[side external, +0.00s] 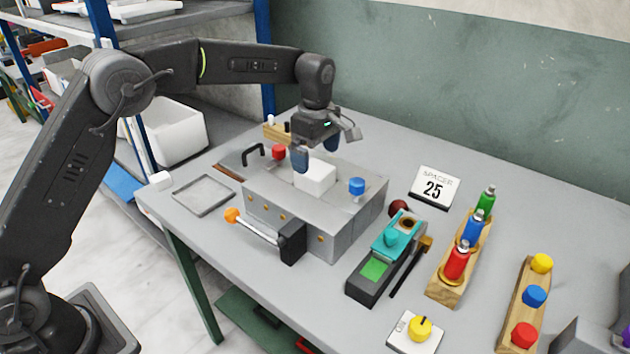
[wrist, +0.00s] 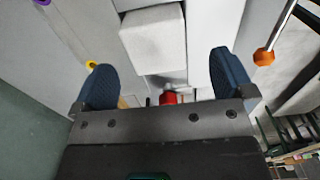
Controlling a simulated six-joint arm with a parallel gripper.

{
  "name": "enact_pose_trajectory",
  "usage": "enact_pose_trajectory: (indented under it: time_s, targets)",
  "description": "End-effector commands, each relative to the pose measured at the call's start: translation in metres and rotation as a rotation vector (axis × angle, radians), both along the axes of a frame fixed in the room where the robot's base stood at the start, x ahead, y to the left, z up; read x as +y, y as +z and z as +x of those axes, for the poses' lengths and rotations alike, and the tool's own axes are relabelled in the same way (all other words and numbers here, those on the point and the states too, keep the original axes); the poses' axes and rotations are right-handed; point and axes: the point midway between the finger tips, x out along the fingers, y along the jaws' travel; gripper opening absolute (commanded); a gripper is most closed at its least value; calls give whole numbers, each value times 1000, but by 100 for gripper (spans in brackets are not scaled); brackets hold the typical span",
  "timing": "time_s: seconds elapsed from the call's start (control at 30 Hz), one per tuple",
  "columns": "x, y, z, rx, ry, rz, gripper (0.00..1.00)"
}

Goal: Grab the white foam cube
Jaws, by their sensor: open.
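The white foam cube (side external: 315,177) is a white block on top of the grey metal press block (side external: 290,207), between a red knob and a blue knob. My gripper (side external: 314,161) is open and empty, pointing down just above and behind the cube in the side view. One blue finger overlaps the cube's upper left edge there. In the wrist view the cube (wrist: 152,40) lies ahead of the open fingers (wrist: 163,60), within the span between them, with a gap on each side. I cannot tell whether either finger touches it.
The red knob (side external: 279,152) and blue knob (side external: 357,186) flank the cube. An orange-tipped lever (side external: 258,230) sticks out in front. An empty shallow tray (side external: 203,195) lies left.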

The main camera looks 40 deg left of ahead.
Motion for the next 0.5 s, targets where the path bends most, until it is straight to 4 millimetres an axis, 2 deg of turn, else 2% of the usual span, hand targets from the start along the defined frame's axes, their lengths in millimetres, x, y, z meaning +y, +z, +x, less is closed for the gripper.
enact_pose_trajectory:
  time_s: [0.3, 0.5]
  targets:
    - [8, -42, 6, 3, 1, 1, 100]
    - [8, -51, 6, 0, 1, 1, 100]
